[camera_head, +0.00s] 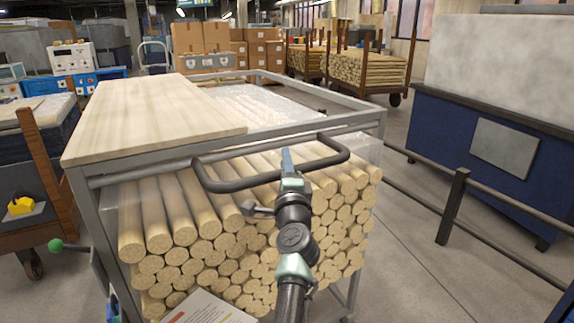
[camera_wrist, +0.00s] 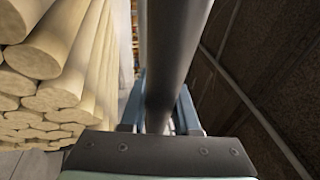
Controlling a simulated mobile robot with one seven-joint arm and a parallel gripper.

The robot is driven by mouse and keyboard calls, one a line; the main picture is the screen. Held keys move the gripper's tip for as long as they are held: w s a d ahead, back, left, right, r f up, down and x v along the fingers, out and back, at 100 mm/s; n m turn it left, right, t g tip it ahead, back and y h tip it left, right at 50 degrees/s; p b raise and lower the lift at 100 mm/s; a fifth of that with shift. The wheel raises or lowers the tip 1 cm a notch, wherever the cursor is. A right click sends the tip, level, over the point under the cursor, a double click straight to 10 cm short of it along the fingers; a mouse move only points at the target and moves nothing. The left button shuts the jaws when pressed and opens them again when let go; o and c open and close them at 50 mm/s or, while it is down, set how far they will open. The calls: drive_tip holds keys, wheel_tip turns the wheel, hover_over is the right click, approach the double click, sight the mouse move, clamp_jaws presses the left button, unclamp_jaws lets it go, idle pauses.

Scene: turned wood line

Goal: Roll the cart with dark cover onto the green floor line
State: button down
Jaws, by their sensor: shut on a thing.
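A grey-framed cart (camera_head: 376,122) stands right in front of me, stacked with pale round wood rods (camera_head: 190,215). A light wood board covers its left top and clear plastic lies on its right top; I see no dark cover on it. A dark looped handle (camera_head: 222,185) sticks out from its near end. My gripper (camera_head: 288,162) is shut on the handle's bar, which also shows between the fingers in the wrist view (camera_wrist: 178,45). A dark brown panel (camera_wrist: 265,60) is at the right there; I cannot tell what it belongs to. No green floor line shows.
A dark railing (camera_head: 452,205) and a blue cabinet (camera_head: 480,150) stand close on the right. A brown-posted cart (camera_head: 45,170) is close on the left. Boxes (camera_head: 205,45) and loaded carts (camera_head: 368,70) stand at the back. Grey floor is bare between cart and railing.

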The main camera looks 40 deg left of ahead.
drive_tip(key=shift+s+a+f, duration=0.25)
drive_tip(key=shift+a, duration=0.05)
drive_tip(key=c, duration=0.8)
unclamp_jaws()
drive_tip(key=shift+o, duration=0.7)
drive_tip(key=shift+r, duration=0.1)
drive_tip(key=shift+w+d, duration=0.1)
drive_tip(key=shift+d, duration=0.05)
drive_tip(key=shift+d, duration=0.1)
drive_tip(key=p+v, duration=0.3)
drive_tip(key=v, duration=1)
